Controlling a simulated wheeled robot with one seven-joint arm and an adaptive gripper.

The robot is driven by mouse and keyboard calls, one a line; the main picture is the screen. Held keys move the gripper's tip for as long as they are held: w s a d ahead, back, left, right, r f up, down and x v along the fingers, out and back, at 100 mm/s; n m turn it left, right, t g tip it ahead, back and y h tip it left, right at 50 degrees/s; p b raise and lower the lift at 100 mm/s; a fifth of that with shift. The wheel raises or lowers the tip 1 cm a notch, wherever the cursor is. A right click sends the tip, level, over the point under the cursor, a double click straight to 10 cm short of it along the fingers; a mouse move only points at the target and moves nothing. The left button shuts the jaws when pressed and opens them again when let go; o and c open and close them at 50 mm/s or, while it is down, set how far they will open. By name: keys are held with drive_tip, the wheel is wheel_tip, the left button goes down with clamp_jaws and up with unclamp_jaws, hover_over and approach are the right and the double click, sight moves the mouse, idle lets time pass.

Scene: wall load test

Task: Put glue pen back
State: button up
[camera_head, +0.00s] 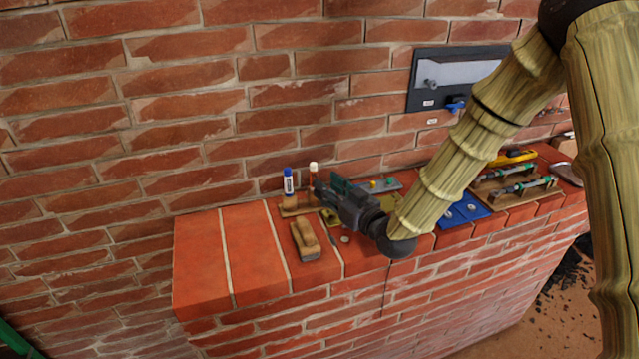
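A white pen-like tube with a blue cap (288,182) stands upright at the left end of a small wooden holder (290,211) on the brick ledge. A thin reddish-brown stick with a whitish top (313,169) stands just right of it. I cannot tell for sure which of the two is the glue pen. My gripper (322,189) is low over the ledge, pointing left, right beside the thin stick. It hides part of the holder and the stick's lower end. The fingers are small and dark here, so their opening and any hold on the stick are unclear.
A wooden-backed brush or block (305,240) lies in front of the holder. A grey plate (380,186) with small coloured parts lies behind my gripper. The ledge's left end (215,255) is clear.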

drive_tip(key=shift+b+v, duration=0.45)
drive_tip(key=shift+v, duration=2.4)
